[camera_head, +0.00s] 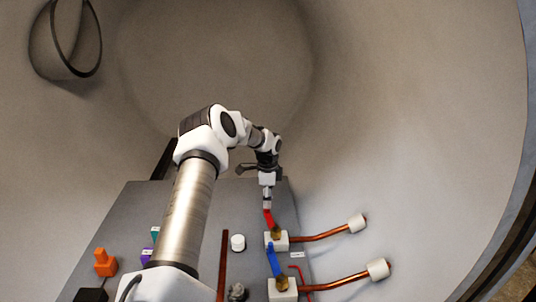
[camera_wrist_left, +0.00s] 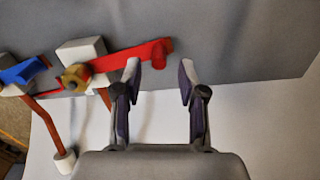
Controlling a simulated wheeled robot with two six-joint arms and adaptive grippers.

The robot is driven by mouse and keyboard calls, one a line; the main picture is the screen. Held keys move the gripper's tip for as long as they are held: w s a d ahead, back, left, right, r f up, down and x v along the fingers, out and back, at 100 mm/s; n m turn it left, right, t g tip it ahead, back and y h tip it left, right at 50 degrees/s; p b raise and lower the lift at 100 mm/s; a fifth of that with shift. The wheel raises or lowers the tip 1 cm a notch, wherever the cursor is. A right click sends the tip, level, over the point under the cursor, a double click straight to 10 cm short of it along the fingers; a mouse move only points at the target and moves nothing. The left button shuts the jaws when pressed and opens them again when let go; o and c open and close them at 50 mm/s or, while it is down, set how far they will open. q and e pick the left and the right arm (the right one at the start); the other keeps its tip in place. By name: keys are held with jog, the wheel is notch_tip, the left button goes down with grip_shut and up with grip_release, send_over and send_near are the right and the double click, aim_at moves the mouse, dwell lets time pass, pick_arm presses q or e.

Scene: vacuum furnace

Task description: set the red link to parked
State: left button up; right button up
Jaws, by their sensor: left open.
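The red link (camera_head: 268,217) is a flat bar on a brass pivot above the farther white block (camera_head: 276,243). In the head view its free end points away, toward my left gripper. My left gripper (camera_head: 267,207) is above that free end, fingers down. In the wrist view its fingers (camera_wrist_left: 160,72) are apart, with the knob between and just beyond the tips. Contact cannot be told. My right gripper is not in view.
A blue link (camera_head: 273,261) sits on the nearer white block (camera_head: 283,291). Copper rods with white ends (camera_head: 357,223) extend right. A white cylinder (camera_head: 238,243), a brown bar (camera_head: 223,265) and an orange piece (camera_head: 105,263) stand left on the grey table (camera_head: 205,230). Curved chamber walls surround it.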

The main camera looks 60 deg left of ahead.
pick_arm(q)
notch_tip(320, 180, up, 9)
jog(key=shift+d, duration=0.1)
dwell(0.6)
